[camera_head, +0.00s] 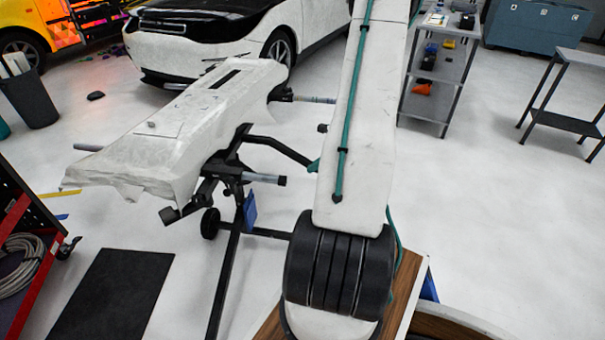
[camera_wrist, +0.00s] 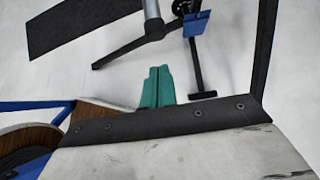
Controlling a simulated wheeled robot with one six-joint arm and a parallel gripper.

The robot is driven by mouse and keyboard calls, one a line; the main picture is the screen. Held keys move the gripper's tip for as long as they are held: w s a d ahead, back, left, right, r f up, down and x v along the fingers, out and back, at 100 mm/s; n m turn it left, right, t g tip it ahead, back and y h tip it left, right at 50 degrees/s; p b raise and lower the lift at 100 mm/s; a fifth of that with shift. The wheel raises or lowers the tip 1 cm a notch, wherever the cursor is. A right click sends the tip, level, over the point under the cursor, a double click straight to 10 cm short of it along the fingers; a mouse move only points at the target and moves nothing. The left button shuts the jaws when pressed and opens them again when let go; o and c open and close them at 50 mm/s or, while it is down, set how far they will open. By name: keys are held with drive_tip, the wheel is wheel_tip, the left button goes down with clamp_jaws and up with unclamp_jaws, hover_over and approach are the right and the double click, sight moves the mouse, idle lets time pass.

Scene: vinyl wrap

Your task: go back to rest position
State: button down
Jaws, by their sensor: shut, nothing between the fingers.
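My gripper (camera_wrist: 159,72) shows in the wrist view as two teal fingers side by side. They are closed together with nothing between them, above the pale floor and near a dark stand leg. A large wrapped white panel (camera_head: 215,100) rests on a black stand (camera_head: 231,250) to the left of my arm.
A white car (camera_head: 205,35) stands behind the panel. A grey shelf cart (camera_head: 440,72) and a metal table (camera_head: 578,60) are at the right. A red cart (camera_head: 20,240), a black mat (camera_head: 115,295) and a dark bin (camera_head: 30,95) are at the left. The right floor is clear.

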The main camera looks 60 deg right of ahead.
drive_tip(key=v, duration=0.4)
drive_tip(key=shift+s+r, duration=0.15)
drive_tip(key=shift+s, duration=0.05)
